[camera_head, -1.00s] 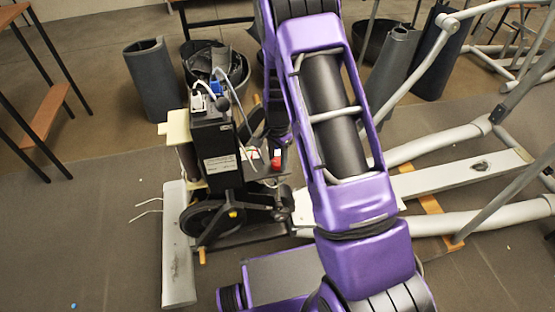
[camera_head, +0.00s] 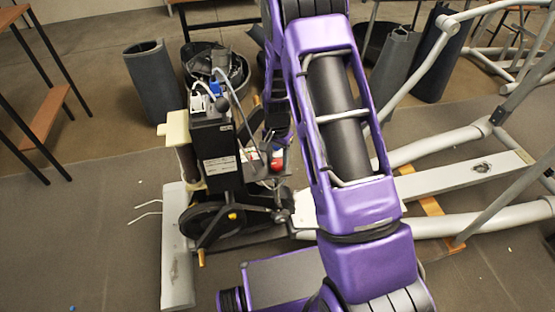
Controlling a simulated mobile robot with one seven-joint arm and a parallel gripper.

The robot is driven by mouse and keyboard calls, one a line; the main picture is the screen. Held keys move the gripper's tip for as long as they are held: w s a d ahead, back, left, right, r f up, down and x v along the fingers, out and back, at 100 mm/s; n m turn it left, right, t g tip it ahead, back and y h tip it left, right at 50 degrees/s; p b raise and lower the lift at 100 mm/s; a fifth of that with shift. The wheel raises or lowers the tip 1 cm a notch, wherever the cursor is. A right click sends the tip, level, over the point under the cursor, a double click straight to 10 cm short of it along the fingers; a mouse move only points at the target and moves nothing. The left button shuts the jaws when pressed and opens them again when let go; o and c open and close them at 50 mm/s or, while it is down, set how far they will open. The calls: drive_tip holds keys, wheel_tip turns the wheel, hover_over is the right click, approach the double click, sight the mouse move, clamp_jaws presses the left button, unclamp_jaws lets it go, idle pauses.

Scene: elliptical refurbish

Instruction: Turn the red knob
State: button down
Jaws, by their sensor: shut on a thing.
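The red knob (camera_head: 277,164) shows as a small red patch on the right side of the dark machine unit (camera_head: 216,150), close to the lower end of my purple forearm. My gripper (camera_head: 269,159) is at the knob, small and partly hidden by the arm and the machine's parts. It is shut on the red knob. The fingers are hard to make out, and the knob's angle cannot be told. The unit has white labels, cables on top and a black wheel (camera_head: 205,222) low at its front.
Pale tubular frame rails (camera_head: 440,145) run to the right of the machine. A pale foot bar (camera_head: 177,250) lies at left. Dark bins (camera_head: 153,80) stand behind, and a wooden bench (camera_head: 40,118) is at far left. The floor at lower left is mostly clear.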

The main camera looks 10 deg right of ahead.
sight(278, 163)
drive_tip(key=shift+c, duration=1.5)
unclamp_jaws()
wheel_tip(278, 163, up, 18)
drive_tip(key=p, duration=0.2)
drive_tip(key=shift+f+p, duration=0.25)
drive_tip(key=shift+p, duration=0.1)
